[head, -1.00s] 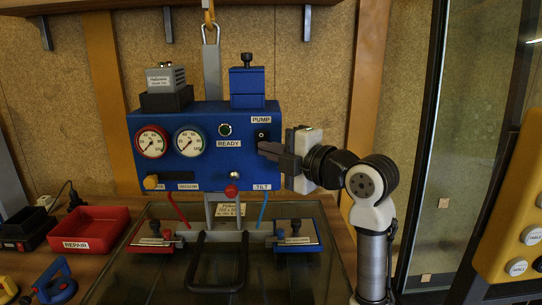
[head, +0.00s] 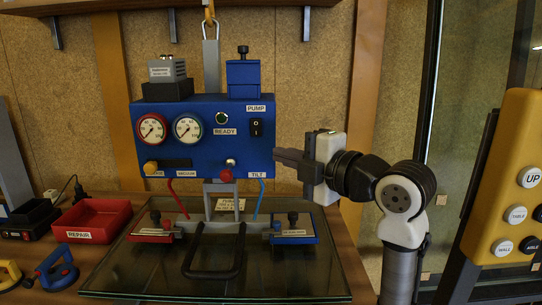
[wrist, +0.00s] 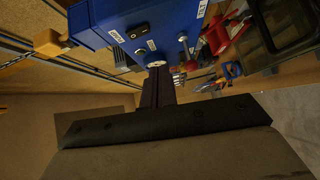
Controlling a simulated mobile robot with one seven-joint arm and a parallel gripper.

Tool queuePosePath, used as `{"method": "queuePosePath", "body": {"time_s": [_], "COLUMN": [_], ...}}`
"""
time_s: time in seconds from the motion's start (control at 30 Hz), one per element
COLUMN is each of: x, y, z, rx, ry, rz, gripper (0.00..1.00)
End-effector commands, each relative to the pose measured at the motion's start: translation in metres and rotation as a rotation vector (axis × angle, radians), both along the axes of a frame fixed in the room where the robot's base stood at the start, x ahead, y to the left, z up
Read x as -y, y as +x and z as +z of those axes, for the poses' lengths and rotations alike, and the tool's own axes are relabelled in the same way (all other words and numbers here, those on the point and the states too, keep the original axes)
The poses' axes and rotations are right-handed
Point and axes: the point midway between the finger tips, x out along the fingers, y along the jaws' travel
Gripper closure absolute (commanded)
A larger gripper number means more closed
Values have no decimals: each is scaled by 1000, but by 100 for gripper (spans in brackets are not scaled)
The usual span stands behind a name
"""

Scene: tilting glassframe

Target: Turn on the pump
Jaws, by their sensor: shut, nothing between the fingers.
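The blue pump unit (head: 205,150) hangs upright in the middle of the head view. Its black PUMP rocker switch (head: 256,128) is on the upper right of the front, under the PUMP label (head: 257,108). The switch is fully visible, but I cannot tell which half is pressed in. It also shows in the wrist view (wrist: 139,28). The READY lamp (head: 222,118) looks dark green. My gripper (head: 278,155) is shut and empty, pointing left, near the unit's right edge, below and right of the switch and apart from it. Its fingers show in the wrist view (wrist: 157,82).
Two dial gauges (head: 151,129) (head: 188,129) sit on the unit's left. Below is a glass pane (head: 130,275) with red and blue clamps and a black handle (head: 212,274). A red REPAIR tray (head: 92,218) stands left. A yellow button panel (head: 512,190) is at right.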

Motion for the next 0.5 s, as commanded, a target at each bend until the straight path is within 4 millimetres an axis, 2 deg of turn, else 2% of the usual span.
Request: {"method": "queuePosePath", "body": {"time_s": [0.2,0.5], "x": [24,30], "y": [-23,-30], "z": [-4,-3], "rx": [1,-1], "ry": [1,1], "rz": [-1,0], "gripper": [100,100]}}
